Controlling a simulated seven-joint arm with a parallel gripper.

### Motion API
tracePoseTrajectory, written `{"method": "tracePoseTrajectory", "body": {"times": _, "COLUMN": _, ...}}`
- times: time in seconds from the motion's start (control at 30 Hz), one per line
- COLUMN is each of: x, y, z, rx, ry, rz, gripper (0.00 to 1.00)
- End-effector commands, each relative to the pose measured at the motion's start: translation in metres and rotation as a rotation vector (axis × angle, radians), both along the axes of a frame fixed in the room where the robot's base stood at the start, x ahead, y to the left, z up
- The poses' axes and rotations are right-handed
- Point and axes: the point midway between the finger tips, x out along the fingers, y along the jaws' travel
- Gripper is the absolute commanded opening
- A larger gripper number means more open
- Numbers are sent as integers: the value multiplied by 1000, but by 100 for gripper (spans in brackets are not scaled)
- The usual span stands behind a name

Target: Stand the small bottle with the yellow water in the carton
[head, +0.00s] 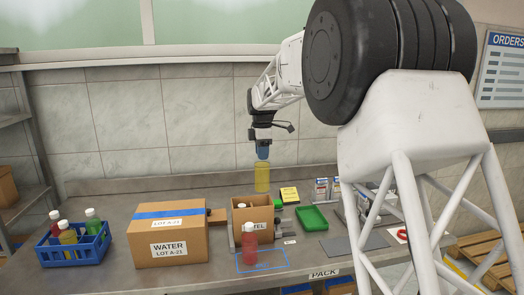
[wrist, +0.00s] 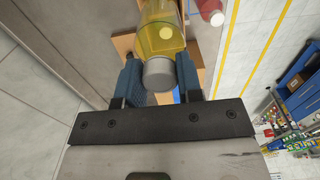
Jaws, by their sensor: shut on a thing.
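My gripper (head: 262,153) is shut on the bottle with yellow water (head: 262,178), gripping it near its grey cap (wrist: 159,74). The bottle hangs upright in the head view, clear of the table and above the open carton (head: 263,214). In the wrist view the fingers of my gripper (wrist: 160,78) stand on both sides of the cap, and the yellow body (wrist: 160,25) extends beyond them. Brown cardboard shows below the bottle there. The carton's inside is mostly hidden, and its front label is partly covered by a red bottle (head: 250,247).
The red bottle stands in front of the carton, near a blue outline on the table. A large closed WATER box (head: 168,250) stands left of the carton. A blue crate (head: 75,253) holds several bottles at far left. A green tray (head: 312,217) lies to the right.

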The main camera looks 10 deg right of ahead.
Motion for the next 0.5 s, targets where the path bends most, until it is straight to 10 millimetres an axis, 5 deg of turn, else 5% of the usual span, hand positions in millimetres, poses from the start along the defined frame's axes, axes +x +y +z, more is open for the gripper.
{"method": "tracePoseTrajectory", "body": {"times": 0.5, "x": 0, "y": 0, "z": -30, "rx": 0, "ry": -1, "rz": 0, "gripper": 1}}
